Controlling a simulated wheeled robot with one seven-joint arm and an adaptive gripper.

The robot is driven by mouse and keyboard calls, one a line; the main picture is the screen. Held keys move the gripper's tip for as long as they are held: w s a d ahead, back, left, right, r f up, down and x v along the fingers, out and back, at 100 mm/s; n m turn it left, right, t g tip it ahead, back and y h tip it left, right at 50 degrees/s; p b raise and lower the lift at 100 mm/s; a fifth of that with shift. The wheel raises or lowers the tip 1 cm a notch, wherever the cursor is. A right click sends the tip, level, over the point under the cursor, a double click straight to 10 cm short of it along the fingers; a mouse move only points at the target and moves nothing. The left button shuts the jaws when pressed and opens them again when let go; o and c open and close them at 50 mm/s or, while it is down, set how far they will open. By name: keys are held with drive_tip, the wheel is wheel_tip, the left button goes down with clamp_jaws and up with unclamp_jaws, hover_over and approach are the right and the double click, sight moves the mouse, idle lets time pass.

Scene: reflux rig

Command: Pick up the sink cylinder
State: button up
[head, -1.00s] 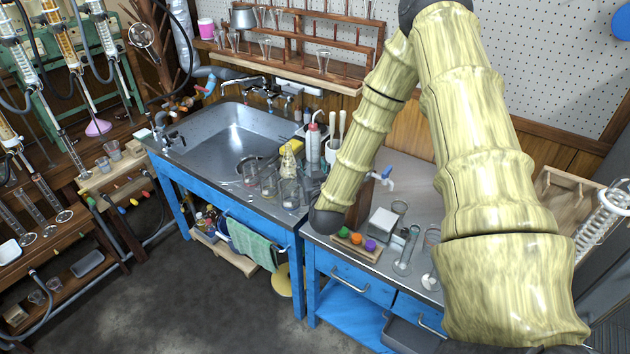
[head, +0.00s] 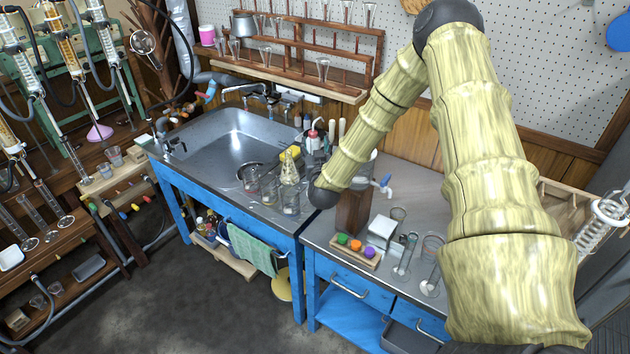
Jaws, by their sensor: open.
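Clear glass vessels (head: 269,187) stand in a group on the right edge of the steel sink unit (head: 195,160); I cannot tell whether one of them is the sink cylinder. Two tall, clear glass cylinders stand upright on the counter to the right: a narrow one (head: 406,254) and a wider one (head: 431,266). My forearm reaches down to the left, and its dark end joint shows just right of the glass group, partly in front of the counter. My gripper does not show.
A conical flask (head: 290,168) and a wash bottle (head: 313,138) stand behind the vessels. A wooden block (head: 352,211), a rack with coloured stoppers (head: 356,249) and a white box (head: 381,231) are on the right counter. The sink basin (head: 222,145) looks mostly clear.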

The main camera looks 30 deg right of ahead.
drive_tip(key=shift+x, duration=1.3)
clamp_jaws()
